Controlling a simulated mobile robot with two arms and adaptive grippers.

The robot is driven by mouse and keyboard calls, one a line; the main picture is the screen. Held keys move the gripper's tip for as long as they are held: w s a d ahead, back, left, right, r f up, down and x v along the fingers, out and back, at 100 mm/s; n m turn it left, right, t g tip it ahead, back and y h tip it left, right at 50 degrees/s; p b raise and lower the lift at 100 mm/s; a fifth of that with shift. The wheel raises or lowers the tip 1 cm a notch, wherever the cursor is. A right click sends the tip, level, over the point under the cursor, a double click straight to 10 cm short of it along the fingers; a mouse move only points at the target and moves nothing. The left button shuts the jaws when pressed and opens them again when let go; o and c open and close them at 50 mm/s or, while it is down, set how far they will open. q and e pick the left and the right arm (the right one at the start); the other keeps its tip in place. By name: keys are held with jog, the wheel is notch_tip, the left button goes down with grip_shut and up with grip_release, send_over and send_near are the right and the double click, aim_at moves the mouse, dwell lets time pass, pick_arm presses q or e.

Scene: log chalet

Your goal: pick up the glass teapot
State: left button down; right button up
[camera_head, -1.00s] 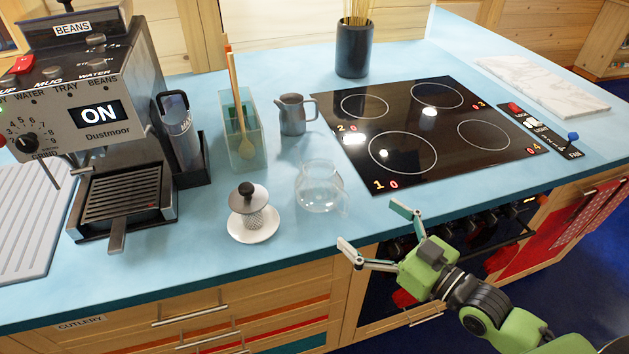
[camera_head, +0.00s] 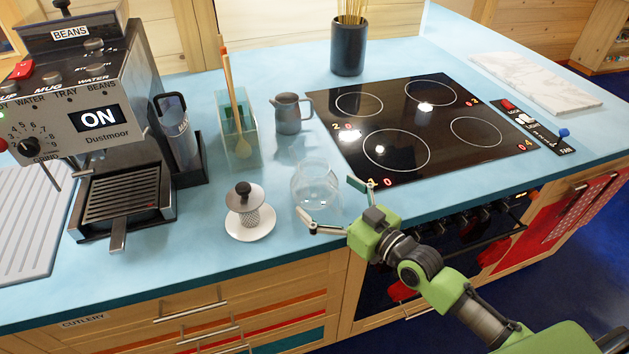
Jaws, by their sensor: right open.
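The glass teapot (camera_head: 314,184) is a clear round vessel standing upright on the blue counter, left of the cooktop's near corner. Its lower right part is close to my right gripper. My right gripper (camera_head: 331,205) is open, with one finger in front of the teapot and the other to its right. I cannot tell whether either finger touches the glass. A lid with a mesh infuser (camera_head: 252,216) sits on a white saucer to the left of the teapot. My left gripper is not in view.
A grey metal pitcher (camera_head: 289,114) stands behind the teapot. A glass holder with wooden utensils (camera_head: 237,130) and a coffee machine (camera_head: 120,130) are to the left. The black cooktop (camera_head: 420,125) lies to the right. The counter's front edge runs close below the teapot.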

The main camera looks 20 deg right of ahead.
jog(key=shift+x, duration=1.1)
jog(key=c, duration=1.5)
jog(key=shift+r, duration=0.15)
